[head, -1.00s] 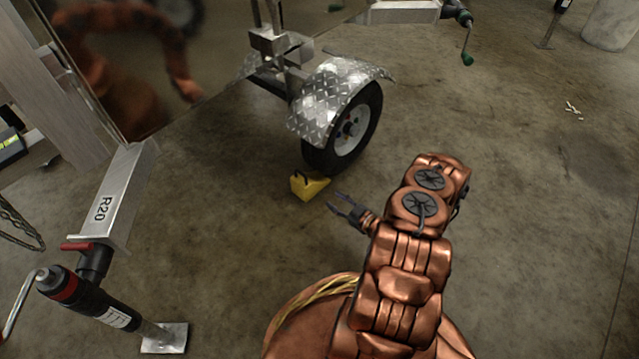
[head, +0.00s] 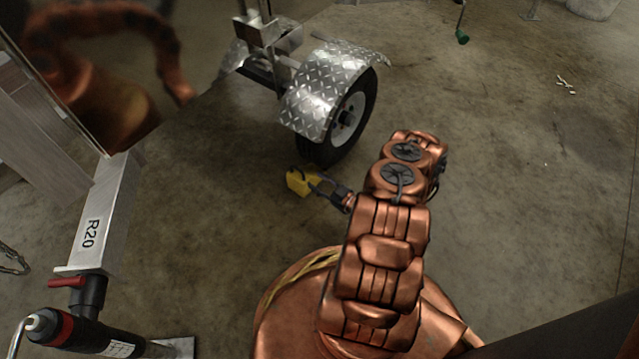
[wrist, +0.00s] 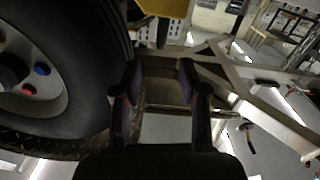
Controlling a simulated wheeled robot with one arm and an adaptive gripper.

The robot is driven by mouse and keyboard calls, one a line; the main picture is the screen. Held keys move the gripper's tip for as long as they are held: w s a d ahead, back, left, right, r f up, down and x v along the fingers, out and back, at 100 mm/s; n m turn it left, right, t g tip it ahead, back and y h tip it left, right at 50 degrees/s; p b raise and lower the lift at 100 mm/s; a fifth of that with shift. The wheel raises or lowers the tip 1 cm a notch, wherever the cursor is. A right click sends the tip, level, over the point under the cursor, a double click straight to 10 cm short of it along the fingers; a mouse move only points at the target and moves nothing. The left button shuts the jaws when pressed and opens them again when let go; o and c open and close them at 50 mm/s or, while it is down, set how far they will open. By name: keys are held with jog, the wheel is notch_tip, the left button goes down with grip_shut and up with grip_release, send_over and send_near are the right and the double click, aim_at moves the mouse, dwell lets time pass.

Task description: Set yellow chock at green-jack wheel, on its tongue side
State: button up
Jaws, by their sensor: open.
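The yellow chock (head: 299,184) is on the floor at the near, lower left side of the trailer wheel (head: 350,118); I cannot tell whether it touches the tyre. My gripper (head: 318,182) is open, with its fingers right at the chock's right side and partly overlapping it in the head view. In the wrist view the open fingers (wrist: 160,85) have nothing between them. A yellow surface (wrist: 165,7), likely the chock, is cut off at the top edge, and the tyre (wrist: 75,75) fills the left. A green-ended crank handle (head: 462,37) hangs at the upper right.
A silver tread-plate fender (head: 325,95) covers the wheel's top. An aluminium beam marked R20 (head: 95,225) and a red-and-black jack (head: 80,330) stand at the left.

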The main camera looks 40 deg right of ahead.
aim_at(303, 172)
jog(key=b+x, duration=0.2)
jog(key=x, duration=0.3)
jog(key=shift+w+f+b, duration=0.15)
jog(key=shift+w+b, duration=0.15)
jog(key=shift+b, duration=0.1)
jog(key=shift+w+a, duration=0.2)
jog(key=shift+w, duration=0.5)
grip_shut()
